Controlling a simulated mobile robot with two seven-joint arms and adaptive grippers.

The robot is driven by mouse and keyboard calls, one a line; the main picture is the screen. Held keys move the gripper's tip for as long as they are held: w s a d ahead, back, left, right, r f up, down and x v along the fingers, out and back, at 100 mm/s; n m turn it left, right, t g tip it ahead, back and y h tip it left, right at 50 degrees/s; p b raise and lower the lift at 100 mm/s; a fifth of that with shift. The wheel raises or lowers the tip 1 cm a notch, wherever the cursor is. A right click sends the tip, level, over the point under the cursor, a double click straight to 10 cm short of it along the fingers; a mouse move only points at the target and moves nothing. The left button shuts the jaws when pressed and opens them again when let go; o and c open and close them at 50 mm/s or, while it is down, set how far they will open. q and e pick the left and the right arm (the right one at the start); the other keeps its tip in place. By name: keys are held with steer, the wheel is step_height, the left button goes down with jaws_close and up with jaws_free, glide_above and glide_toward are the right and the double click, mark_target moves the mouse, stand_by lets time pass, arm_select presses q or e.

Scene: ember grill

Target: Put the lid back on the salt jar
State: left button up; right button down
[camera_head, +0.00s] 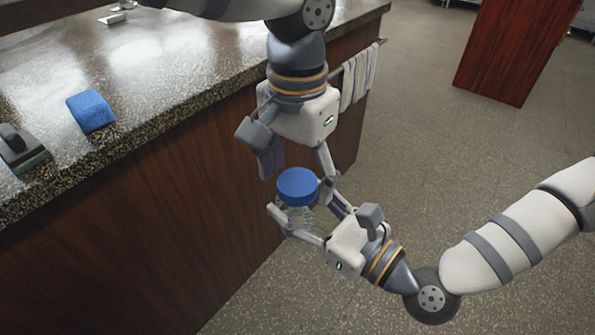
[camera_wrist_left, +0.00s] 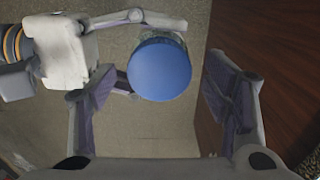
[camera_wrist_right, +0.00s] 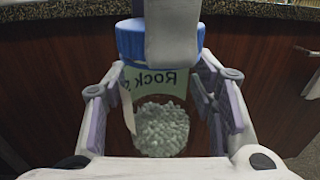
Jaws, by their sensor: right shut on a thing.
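The clear salt jar (camera_head: 297,217) is upright between the fingers of my right gripper (camera_head: 300,202), which is shut on it in front of the counter. In the right wrist view the jar (camera_wrist_right: 160,130) shows white grains and a green label reading "Rock", mirrored. The blue lid (camera_head: 297,183) sits on the jar's top and looks level; whether it is screwed tight cannot be told. My left gripper (camera_head: 296,165) points down above the lid, open. In the left wrist view the lid (camera_wrist_left: 160,70) lies between its spread fingers, touching neither.
The speckled stone counter (camera_head: 180,70) on dark wood runs along the left. A blue sponge (camera_head: 91,111) and a dark-handled scrubber (camera_head: 20,148) lie on it. A striped towel (camera_head: 358,77) hangs at its end. The floor at right is open, with a reddish wooden block (camera_head: 515,50) behind.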

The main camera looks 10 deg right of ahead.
arm_select(q)
steer(key=shift+r, duration=0.1)
step_height(320, 180, up, 12)
stand_by(0.5)
